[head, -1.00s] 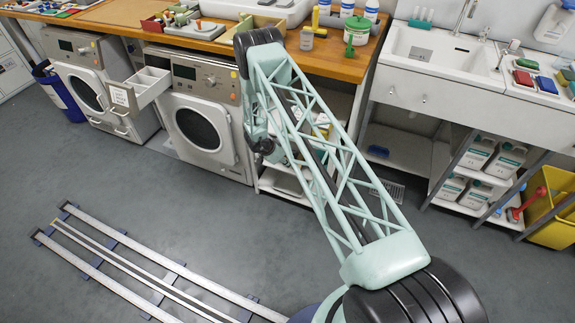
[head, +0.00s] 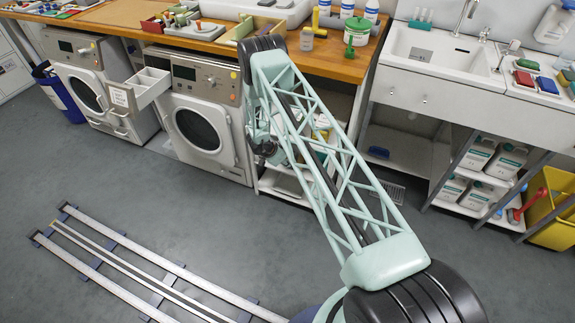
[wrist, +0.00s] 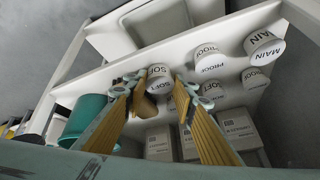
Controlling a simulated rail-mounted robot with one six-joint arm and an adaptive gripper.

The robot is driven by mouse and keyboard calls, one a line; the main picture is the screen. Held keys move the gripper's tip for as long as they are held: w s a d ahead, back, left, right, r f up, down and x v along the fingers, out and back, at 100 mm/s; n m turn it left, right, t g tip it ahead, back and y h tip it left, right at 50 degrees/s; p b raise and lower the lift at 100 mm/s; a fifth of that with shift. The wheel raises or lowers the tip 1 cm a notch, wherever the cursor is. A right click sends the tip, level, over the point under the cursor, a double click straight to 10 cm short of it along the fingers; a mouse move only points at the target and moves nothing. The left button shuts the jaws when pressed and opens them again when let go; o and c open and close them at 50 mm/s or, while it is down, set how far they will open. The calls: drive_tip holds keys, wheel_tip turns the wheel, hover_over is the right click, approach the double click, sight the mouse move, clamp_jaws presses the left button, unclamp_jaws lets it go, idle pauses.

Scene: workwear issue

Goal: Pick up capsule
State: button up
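Several small white-lidded capsules stand on a white shelf in the wrist view. They carry the words SOFT, PROOF and MAIN. One SOFT capsule (wrist: 159,72) lies between the tips of my gripper (wrist: 156,84). The gripper's two yellow-ribbed fingers are spread apart, and I cannot tell whether they touch it. Another SOFT capsule (wrist: 117,87) is just left of the left finger. PROOF capsules (wrist: 206,56) and a MAIN capsule (wrist: 265,43) stand to the right.
Boxes (wrist: 233,125) stand close to the right finger, and a teal container (wrist: 88,112) is at the left. In the head view the shelf unit sits beneath the wooden counter (head: 345,66), beside a washing machine (head: 205,130). An open drawer (head: 150,85) juts out between the machines.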

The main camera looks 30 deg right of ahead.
drive_tip(key=shift+r, duration=0.15)
idle(0.4)
drive_tip(key=shift+r+p, duration=0.1)
drive_tip(key=shift+p, duration=0.2)
drive_tip(key=shift+s+a+r, duration=0.1)
drive_tip(key=shift+a, duration=0.1)
drive_tip(key=s+a+p, duration=0.1)
drive_tip(key=s+a, duration=0.2)
drive_tip(key=a, duration=0.5)
drive_tip(key=s+a+p, duration=0.2)
drive_tip(key=s+a, duration=0.1)
drive_tip(key=a, duration=0.5)
drive_tip(key=shift+s, duration=0.35)
drive_tip(key=shift+a, duration=0.1)
